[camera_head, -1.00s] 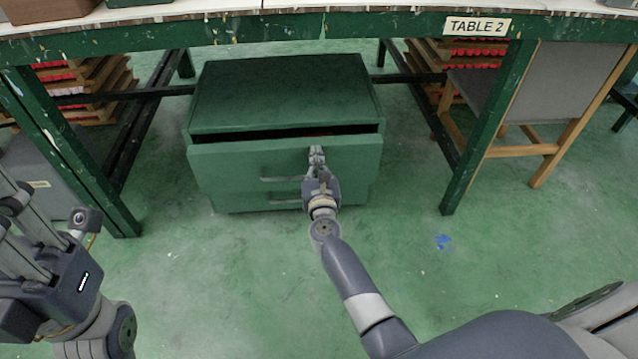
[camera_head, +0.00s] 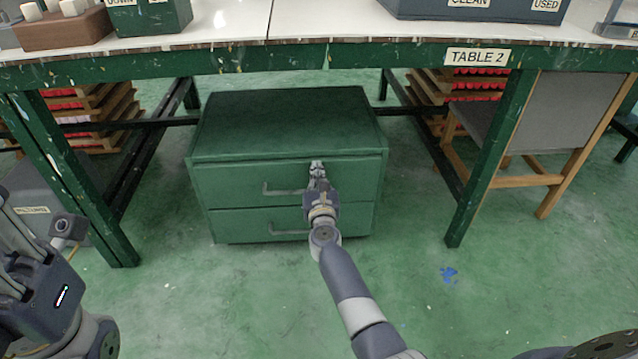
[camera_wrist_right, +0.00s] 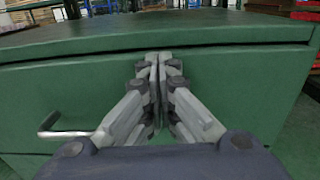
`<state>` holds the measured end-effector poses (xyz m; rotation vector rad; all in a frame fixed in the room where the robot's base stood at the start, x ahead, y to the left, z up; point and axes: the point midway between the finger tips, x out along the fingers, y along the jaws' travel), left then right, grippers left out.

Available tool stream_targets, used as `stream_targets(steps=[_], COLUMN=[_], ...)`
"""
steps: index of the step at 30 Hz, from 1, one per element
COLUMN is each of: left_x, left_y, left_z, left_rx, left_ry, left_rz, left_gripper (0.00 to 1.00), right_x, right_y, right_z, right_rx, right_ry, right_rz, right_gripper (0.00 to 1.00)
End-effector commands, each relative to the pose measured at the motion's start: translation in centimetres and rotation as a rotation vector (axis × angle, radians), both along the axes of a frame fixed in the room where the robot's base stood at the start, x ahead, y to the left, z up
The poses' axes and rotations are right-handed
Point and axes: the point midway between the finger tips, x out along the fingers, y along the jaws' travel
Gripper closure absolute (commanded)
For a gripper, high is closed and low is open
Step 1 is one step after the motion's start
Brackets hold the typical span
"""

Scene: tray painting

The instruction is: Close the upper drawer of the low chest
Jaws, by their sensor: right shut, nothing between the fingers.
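The low green chest (camera_head: 285,118) stands on the floor under the table. Its upper drawer (camera_head: 235,181) looks flush with the body, with only a thin dark line along its top edge, which also shows in the right wrist view (camera_wrist_right: 60,90). The lower drawer (camera_head: 240,222) is shut. My right gripper (camera_head: 317,168) is shut and empty, its fingertips at the upper drawer's front, right of the grey bar handle (camera_head: 280,190). In the right wrist view the closed fingers (camera_wrist_right: 152,65) meet the front near its top edge. My left gripper is partly in view at the lower left, its fingertips out of sight.
The table (camera_head: 230,57) spans above the chest, with green legs (camera_head: 480,165) on both sides. A grey-backed wooden chair (camera_head: 560,115) stands at the right. A grey bin (camera_head: 35,190) is at the left.

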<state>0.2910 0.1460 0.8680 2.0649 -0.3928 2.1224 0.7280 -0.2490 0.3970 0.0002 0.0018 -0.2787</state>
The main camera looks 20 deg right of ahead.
Motion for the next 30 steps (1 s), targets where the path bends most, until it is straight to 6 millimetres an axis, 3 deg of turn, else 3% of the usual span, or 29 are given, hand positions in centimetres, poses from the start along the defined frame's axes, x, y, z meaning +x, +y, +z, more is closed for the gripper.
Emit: stream_targets(steps=[4,8,18,30], left_x=[0.0,0.0,0.0,0.0], left_y=[0.0,0.0,0.0,0.0], left_z=[0.5,1.4,3.7,5.1], left_rx=[-0.001,-0.001,0.000,0.000], left_ry=[0.001,0.001,0.001,0.001], left_rz=[0.000,0.000,0.000,0.000], left_gripper=[0.71,0.71,0.71,0.71], right_x=[-0.5,-2.4,-8.9,-16.6], right_y=[-0.1,0.5,2.4,4.7], right_z=[0.9,0.8,0.6,0.3], right_rx=[-0.004,-0.004,-0.002,-0.002], right_ry=[-0.010,-0.007,-0.005,-0.003], right_rz=[-0.003,-0.001,0.000,-0.001], right_gripper=[1.00,1.00,1.00,1.00])
